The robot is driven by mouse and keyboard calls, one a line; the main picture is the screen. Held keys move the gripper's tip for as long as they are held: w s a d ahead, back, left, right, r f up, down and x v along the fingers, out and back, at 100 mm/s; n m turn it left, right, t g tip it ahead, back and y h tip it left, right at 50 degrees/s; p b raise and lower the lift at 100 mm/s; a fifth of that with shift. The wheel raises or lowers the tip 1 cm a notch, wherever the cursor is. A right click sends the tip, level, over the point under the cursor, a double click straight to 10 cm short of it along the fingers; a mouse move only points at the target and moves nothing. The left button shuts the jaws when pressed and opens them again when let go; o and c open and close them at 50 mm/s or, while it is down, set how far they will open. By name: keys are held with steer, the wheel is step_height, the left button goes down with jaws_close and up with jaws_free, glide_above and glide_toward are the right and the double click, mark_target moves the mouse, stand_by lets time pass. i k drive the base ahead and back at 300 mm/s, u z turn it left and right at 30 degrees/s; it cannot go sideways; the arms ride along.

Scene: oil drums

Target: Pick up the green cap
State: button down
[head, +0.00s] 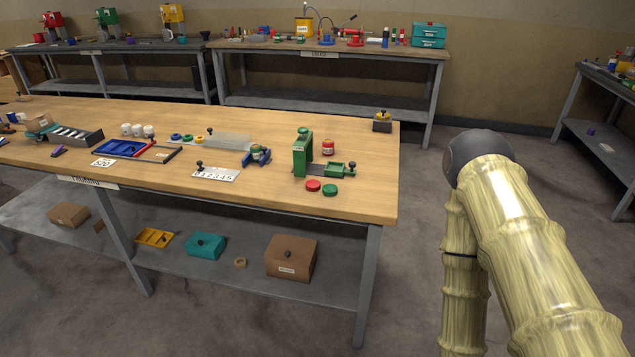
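A small round green cap (330,190) lies on the wooden top of the near workbench (370,205), close to its front right part. A red cap (313,186) lies just to its left. Behind them stands a green press-like device (303,155) with a flat green part reaching right. My arm shows at the right of the head view, off the bench over the floor. My gripper is not in view.
A red jar (327,148) stands behind the green cap. A number strip (214,173) and a blue clamp (257,155) lie to the left. A box (291,257) sits on the lower shelf. The bench's right front corner is clear.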

mark_target(328, 189)
steer(key=z, duration=1.8)
steer(key=i, duration=0.75)
steer(key=u, duration=2.55)
